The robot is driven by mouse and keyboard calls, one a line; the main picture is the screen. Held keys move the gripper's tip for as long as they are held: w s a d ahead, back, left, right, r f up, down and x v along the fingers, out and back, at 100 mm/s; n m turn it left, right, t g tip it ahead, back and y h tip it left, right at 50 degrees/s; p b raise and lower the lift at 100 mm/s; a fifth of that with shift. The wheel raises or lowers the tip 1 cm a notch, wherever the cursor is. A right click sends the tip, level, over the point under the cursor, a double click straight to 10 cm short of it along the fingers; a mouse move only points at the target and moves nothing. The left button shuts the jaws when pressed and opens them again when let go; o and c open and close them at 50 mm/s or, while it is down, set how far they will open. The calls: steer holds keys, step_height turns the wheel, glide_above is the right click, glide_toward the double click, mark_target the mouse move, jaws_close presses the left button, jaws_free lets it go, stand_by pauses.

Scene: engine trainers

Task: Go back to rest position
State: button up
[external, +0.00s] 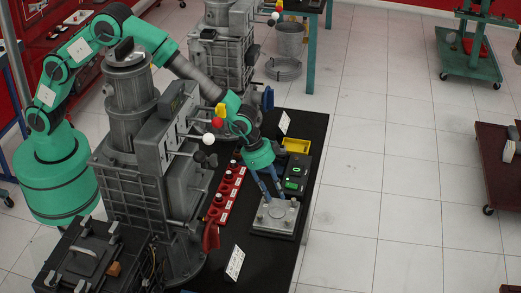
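My green arm reaches from its base at the left, over the grey engine trainer, to the black table. My gripper (272,195) has blue fingers that point down, with a visible gap between them, so it looks open. The fingertips are just above or beside a square metal plate fixture (270,229) with a round disc (277,210) on top. I cannot tell whether they touch it. Nothing is visibly held between the fingers.
A black box with green buttons (296,177) and a yellow bin (297,146) stand behind the fixture. A row of red blocks (226,196) lies to its left. The engine trainer (143,150), with protruding ball-tipped levers, stands under my arm.

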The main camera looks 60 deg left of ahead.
stand_by(0.5)
steer(key=w+a+r+n, duration=0.2)
steer(key=a+r, duration=1.4)
steer(key=a, duration=0.2)
steer(key=s+a+r+n+t+y, duration=0.1)
steer(key=s+a+r, duration=0.2)
steer(key=a+r, duration=0.5)
steer(key=s+a+r+n+t, duration=0.1)
steer(key=s+a+r+n, duration=0.15)
steer(key=a, duration=0.95)
steer(key=s+a+r+n+y, duration=0.1)
steer(key=s+a+r, duration=0.2)
steer(key=s+a, duration=0.5)
steer(key=s+a+r+n, duration=0.1)
steer(key=s+a+r, duration=0.4)
steer(key=a, duration=0.5)
steer(key=s+a+f+n, duration=0.1)
steer(key=s+a, duration=0.3)
steer(key=s, duration=0.4)
steer(key=s+a+f+n+y, duration=0.1)
steer(key=s+a+f, duration=0.1)
steer(key=s+a, duration=0.3)
steer(key=shift+s+a+f+n+t+y, duration=0.3)
steer(key=shift+s+f+n+t, duration=0.1)
steer(key=shift+s, duration=1)
